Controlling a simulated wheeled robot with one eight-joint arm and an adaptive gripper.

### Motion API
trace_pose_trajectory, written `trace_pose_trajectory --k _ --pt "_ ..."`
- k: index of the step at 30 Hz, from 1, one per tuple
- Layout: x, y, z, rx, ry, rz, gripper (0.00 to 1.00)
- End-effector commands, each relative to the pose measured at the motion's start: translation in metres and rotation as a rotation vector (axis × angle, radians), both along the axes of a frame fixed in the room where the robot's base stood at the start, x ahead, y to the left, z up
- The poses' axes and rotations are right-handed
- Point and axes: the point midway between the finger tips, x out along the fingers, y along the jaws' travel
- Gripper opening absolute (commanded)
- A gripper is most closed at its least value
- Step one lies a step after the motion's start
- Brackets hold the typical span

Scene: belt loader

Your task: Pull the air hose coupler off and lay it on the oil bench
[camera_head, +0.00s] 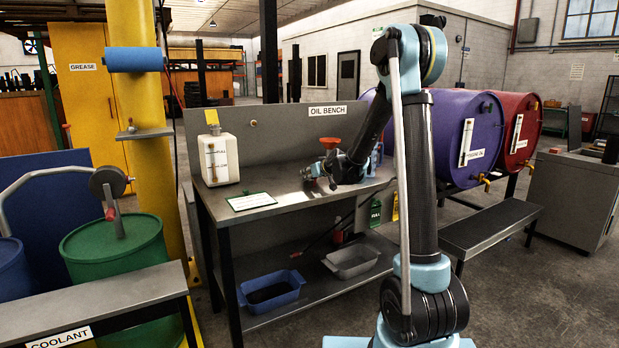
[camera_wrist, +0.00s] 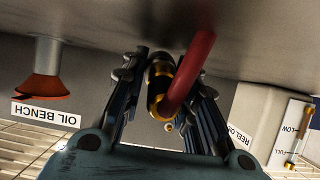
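The oil bench (camera_head: 285,205) stands mid-picture in the head view, with a grey top and a back panel labelled OIL BENCH. My gripper (camera_head: 312,173) is low over its top, near the middle. In the wrist view, which is upside down, my gripper (camera_wrist: 165,68) has its fingers on both sides of the black and brass coupler (camera_wrist: 160,80) and appears shut on it. A short red hose (camera_wrist: 191,68) curves from the coupler. The coupler is close to the bench top; I cannot tell whether it touches. The coupler is too small to make out in the head view.
On the bench are a white jug (camera_head: 218,158), a label card (camera_head: 251,201) and an orange funnel (camera_head: 331,142), close behind my gripper. Blue (camera_head: 270,291) and grey (camera_head: 351,261) trays sit on the lower shelf.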

Motion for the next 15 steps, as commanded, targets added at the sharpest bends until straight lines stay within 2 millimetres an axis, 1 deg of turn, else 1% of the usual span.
trace_pose_trajectory --k 1,2,3,15 --pt "0.0000 0.0000 0.0001 0.000 0.000 0.000 0.41" --pt "0.0000 0.0000 0.0001 0.000 0.000 0.000 0.47" --pt "0.0000 0.0001 0.0001 0.000 0.000 0.000 0.50" --pt "-0.0024 -0.0014 0.0014 0.000 0.000 0.000 0.50"
